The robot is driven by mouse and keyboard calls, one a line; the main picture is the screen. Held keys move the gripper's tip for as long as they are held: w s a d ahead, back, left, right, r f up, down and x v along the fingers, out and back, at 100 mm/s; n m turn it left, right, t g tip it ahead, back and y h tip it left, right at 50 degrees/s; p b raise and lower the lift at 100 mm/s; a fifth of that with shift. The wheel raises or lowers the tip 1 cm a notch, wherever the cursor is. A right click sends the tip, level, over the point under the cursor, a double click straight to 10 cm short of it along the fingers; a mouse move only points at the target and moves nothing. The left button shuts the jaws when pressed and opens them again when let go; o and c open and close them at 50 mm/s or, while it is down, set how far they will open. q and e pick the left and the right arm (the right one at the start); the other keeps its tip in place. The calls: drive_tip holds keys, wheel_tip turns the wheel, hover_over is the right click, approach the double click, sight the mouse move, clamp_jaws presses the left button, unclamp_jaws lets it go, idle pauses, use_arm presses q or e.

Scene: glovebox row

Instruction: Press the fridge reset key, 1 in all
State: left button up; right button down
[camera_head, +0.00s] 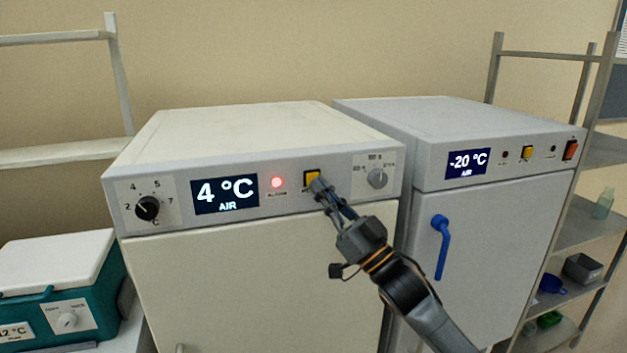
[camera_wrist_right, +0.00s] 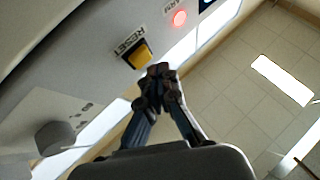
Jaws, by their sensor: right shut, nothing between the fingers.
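The yellow reset key (camera_head: 312,177) sits on the front panel of the cream fridge (camera_head: 250,270), between the lit red alarm lamp (camera_head: 277,183) and a grey knob (camera_head: 377,178). In the right wrist view the key (camera_wrist_right: 140,53) shows beside its RESET label. My right gripper (camera_head: 319,187) is shut and empty, its tips close to the key's lower right edge and covering a little of it. In the right wrist view the tips (camera_wrist_right: 159,72) appear just beside the key. I cannot tell whether they touch the panel. My left gripper is not in view.
The fridge display (camera_head: 225,194) reads 4 °C, with a black dial (camera_head: 147,208) to its left. A grey freezer (camera_head: 490,220) reading -20 °C stands close on the right, with a blue handle (camera_head: 441,245). A teal cooler (camera_head: 70,290) is at left.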

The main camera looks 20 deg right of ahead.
drive_tip(key=shift+w, duration=0.15)
drive_tip(key=shift+w, duration=0.3)
drive_tip(key=shift+w, duration=0.4)
idle(0.8)
drive_tip(key=shift+s, duration=0.9)
drive_tip(key=s+p, duration=0.1)
drive_tip(key=s, duration=0.4)
drive_tip(key=shift+d+p, duration=0.1)
drive_tip(key=shift+p, duration=0.2)
